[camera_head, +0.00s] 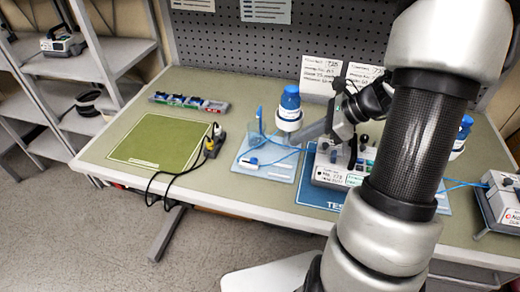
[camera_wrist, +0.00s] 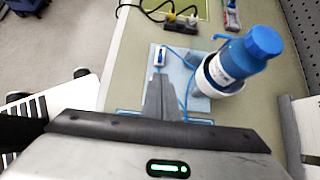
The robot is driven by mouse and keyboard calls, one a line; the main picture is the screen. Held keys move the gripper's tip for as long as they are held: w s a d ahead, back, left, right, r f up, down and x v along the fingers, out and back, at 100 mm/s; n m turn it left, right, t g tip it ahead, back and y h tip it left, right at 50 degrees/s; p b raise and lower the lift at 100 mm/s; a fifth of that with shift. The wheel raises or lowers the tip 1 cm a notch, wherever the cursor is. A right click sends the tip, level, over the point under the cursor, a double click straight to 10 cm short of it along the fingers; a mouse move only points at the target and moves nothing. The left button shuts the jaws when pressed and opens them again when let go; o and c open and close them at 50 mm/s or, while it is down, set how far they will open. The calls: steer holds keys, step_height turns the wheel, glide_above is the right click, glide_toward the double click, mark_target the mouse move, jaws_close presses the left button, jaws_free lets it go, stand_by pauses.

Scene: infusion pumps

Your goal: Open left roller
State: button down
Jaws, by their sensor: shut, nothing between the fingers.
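The left roller (camera_head: 252,162) is a small white piece with a blue part, lying on a light-blue tray (camera_head: 280,174) on the bench. It also shows in the wrist view (camera_wrist: 159,57), just beyond my fingertips. My gripper (camera_head: 297,140) reaches in from the right over the tray. Its fingers (camera_wrist: 160,80) are together and empty, pointing toward the roller with a visible gap in the picture. The exact height above the tray is hard to tell. A blue-capped bottle (camera_head: 289,108) stands beside the fingers, with blue tubing around it.
The bottle (camera_wrist: 232,62) is close on the right of my fingers in the wrist view. A white pump (camera_head: 330,172) sits on a blue mat under my arm, partly hidden. A green mat (camera_head: 155,145) and a power strip with black cables (camera_head: 212,143) lie to the left.

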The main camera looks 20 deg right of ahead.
mark_target(253, 159)
stand_by(0.3)
steer(key=b+x, duration=0.1)
steer(key=x, duration=1.3)
steer(key=shift+s, duration=0.1)
steer(key=w+a, duration=0.1)
steer(key=a, duration=0.2)
steer(key=shift+w+b, duration=0.3)
steer(key=shift+w, duration=0.05)
steer(key=shift+r, duration=0.1)
steer(key=shift+a, duration=0.1)
steer(key=shift+r+p, duration=0.25)
steer(key=shift+p, duration=0.05)
steer(key=p+v, duration=0.2)
steer(key=v, duration=1.1)
steer(key=shift+d, duration=0.4)
